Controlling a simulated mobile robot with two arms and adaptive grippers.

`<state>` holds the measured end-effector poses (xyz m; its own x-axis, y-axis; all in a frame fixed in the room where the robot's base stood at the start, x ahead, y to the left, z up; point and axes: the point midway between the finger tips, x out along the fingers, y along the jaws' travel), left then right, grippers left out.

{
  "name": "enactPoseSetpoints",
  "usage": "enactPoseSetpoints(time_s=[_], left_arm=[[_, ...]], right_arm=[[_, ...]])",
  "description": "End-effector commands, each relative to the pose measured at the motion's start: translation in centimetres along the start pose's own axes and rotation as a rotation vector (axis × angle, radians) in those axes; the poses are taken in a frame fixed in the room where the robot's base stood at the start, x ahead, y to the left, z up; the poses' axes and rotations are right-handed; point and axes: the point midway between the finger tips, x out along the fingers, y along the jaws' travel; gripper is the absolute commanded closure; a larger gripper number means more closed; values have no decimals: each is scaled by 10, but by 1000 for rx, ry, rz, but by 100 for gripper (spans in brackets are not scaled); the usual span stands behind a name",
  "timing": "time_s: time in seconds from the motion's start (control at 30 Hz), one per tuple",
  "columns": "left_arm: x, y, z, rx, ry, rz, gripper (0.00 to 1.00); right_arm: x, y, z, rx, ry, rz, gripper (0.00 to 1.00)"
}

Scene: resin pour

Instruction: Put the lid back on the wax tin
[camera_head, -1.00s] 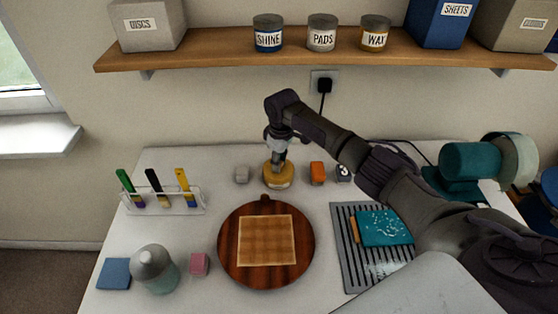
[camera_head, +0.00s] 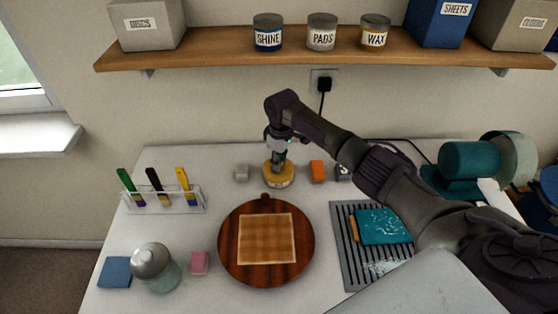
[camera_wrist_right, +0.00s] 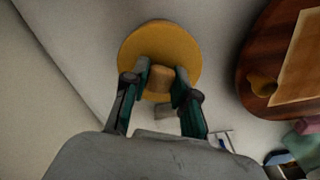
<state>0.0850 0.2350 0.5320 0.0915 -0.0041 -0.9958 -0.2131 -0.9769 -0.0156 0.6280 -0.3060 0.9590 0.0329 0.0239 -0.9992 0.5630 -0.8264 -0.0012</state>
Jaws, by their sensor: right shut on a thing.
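The wax tin (camera_head: 272,184) stands at the back of the table, behind the round wooden board, with a pale label low on its front. Its yellow round lid (camera_wrist_right: 160,42) shows in the right wrist view as a disc with a tan knob (camera_wrist_right: 161,80) on top. My right gripper (camera_head: 278,161) reaches down from above and is shut on the knob, with one finger on each side in the wrist view (camera_wrist_right: 160,90). The lid appears to be at the tin's top; I cannot tell whether it is fully seated. My left gripper is not in view.
The wooden board (camera_head: 228,255) is in front. A brush rack (camera_head: 165,208) is at left, a ridged grey mat (camera_head: 347,262) at right. A shelf (camera_head: 210,56) hangs above.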

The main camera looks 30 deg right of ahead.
Motion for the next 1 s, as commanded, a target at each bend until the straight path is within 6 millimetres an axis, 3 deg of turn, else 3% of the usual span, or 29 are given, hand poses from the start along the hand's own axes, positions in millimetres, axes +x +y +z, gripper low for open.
enactPoseSetpoints(time_s=[0.93,0.97,1.0], left_arm=[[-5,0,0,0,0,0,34],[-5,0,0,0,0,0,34],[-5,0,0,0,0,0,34]], right_arm=[[0,0,-1,0,1,0,100],[0,0,-1,0,1,0,68],[0,0,-1,0,1,0,61]])
